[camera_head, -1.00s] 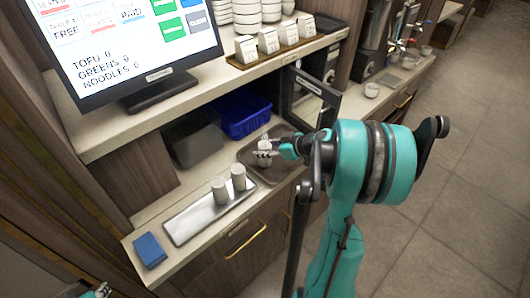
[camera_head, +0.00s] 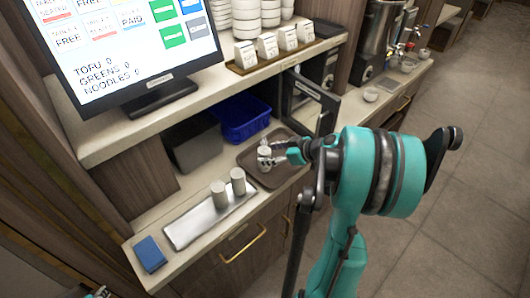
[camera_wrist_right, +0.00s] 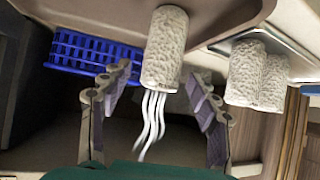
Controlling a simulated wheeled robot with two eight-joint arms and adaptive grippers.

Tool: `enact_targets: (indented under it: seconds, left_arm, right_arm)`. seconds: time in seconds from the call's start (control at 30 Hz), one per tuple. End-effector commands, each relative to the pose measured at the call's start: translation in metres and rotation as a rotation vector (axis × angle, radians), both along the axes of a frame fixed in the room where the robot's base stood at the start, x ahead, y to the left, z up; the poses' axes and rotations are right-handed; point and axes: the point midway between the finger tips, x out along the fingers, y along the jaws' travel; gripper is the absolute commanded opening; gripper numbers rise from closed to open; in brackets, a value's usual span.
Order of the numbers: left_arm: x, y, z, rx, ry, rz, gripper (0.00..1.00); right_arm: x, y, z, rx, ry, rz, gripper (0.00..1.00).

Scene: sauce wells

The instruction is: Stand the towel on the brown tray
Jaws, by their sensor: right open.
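A white rolled towel (camera_head: 265,152) stands upright on the brown tray (camera_head: 283,178); a thin white wisp rises from its top. It also shows in the right wrist view (camera_wrist_right: 164,48), against the tray (camera_wrist_right: 95,12). My right gripper (camera_head: 272,157) is at the towel. In the right wrist view its fingers (camera_wrist_right: 157,75) are spread wide, one on each side of the towel's near end, with gaps between. Only a bit of my left gripper (camera_head: 101,293) shows at the bottom left edge; its jaws cannot be made out.
Two more rolled towels (camera_head: 219,192) (camera_head: 238,181) stand on a silver tray (camera_head: 190,232) left of the brown tray. A blue folded cloth (camera_head: 149,253) lies at the counter's left end. A blue basket (camera_head: 243,122) and a dark bin (camera_head: 195,143) stand behind, under the shelf.

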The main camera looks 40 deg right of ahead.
Motion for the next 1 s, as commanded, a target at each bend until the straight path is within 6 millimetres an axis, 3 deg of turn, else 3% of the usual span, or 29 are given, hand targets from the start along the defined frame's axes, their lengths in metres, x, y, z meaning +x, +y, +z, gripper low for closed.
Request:
enact_targets:
  seconds: [0.1,0.3,0.57,0.67,0.77,0.87,1.0]
  left_arm:
    - [0.0,0.0,0.012,0.0,0.0,0.0,0.31]
    - [0.0,0.0,0.023,0.0,0.0,0.0,0.31]
    - [0.0,0.0,0.027,0.0,0.0,0.0,0.31]
    - [0.0,0.0,0.026,0.0,0.0,0.0,0.31]
    - [0.0,0.0,0.026,0.0,0.0,0.0,0.31]
    - [0.0,0.0,0.026,0.0,0.0,0.0,0.31]
    - [0.0,0.0,0.026,0.0,0.0,0.0,0.31]
  right_arm:
    - [-0.023,-0.009,0.02,0.0,0.0,-0.005,0.61]
    - [-0.054,-0.019,0.04,0.001,0.0,-0.004,0.61]
    - [-0.07,-0.024,0.05,0.001,0.0,-0.001,0.61]
    - [-0.068,-0.016,0.051,0.007,0.017,0.002,0.61]
    - [-0.06,0.013,0.051,0.029,0.089,-0.004,0.61]
    - [-0.055,0.065,0.052,0.05,0.212,-0.029,0.61]
    - [-0.067,0.141,0.052,0.033,0.374,-0.111,0.61]
